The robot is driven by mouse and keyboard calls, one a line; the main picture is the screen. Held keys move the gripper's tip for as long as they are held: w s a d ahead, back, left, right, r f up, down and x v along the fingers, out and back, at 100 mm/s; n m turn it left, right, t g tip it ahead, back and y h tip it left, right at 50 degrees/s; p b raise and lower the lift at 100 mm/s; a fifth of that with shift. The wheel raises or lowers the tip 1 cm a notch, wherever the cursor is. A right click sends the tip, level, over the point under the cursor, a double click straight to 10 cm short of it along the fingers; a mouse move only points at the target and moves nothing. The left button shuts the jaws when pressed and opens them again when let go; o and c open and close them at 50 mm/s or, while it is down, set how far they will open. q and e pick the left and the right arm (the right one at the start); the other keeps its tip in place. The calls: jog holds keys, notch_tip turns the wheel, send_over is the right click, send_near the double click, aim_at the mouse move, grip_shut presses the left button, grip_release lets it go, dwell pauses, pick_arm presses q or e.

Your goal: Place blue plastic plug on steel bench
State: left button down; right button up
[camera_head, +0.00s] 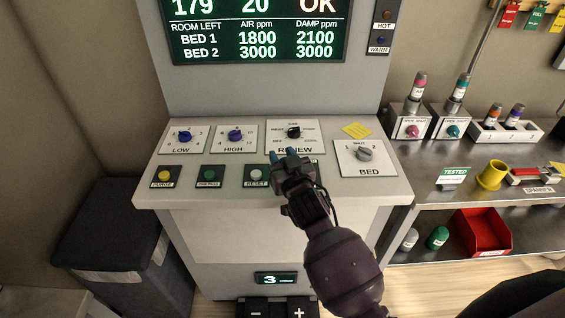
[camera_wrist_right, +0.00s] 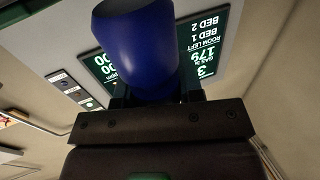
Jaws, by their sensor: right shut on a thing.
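My right gripper (camera_head: 285,156) is over the front console, in front of the RENEW knob. It is shut on a blue plastic plug (camera_wrist_right: 137,45), which shows large and close between the jaws in the right wrist view. In the head view the plug is mostly hidden by the gripper, and I cannot make out its shape there. The steel bench (camera_head: 425,187) stands to the right of the console, apart from the gripper. My left gripper is not in view.
The console (camera_head: 222,158) has knobs, buttons and a yellow note. On the bench stand a yellow cup (camera_head: 491,175), a TESTED sign (camera_head: 452,177), a spanner holder (camera_head: 535,176) and stands with bottles behind. A red bin (camera_head: 482,232) is on the lower shelf. Bare steel shows near the bench's left end.

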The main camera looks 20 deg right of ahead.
jog(key=shift+f, duration=0.75)
jog(key=shift+f, duration=0.2)
jog(key=o, duration=1)
jog(key=shift+c, duration=0.2)
jog(key=shift+r, duration=0.2)
jog(key=s, duration=1.2)
jog(key=shift+d+b, duration=0.2)
jog(key=shift+b, duration=0.15)
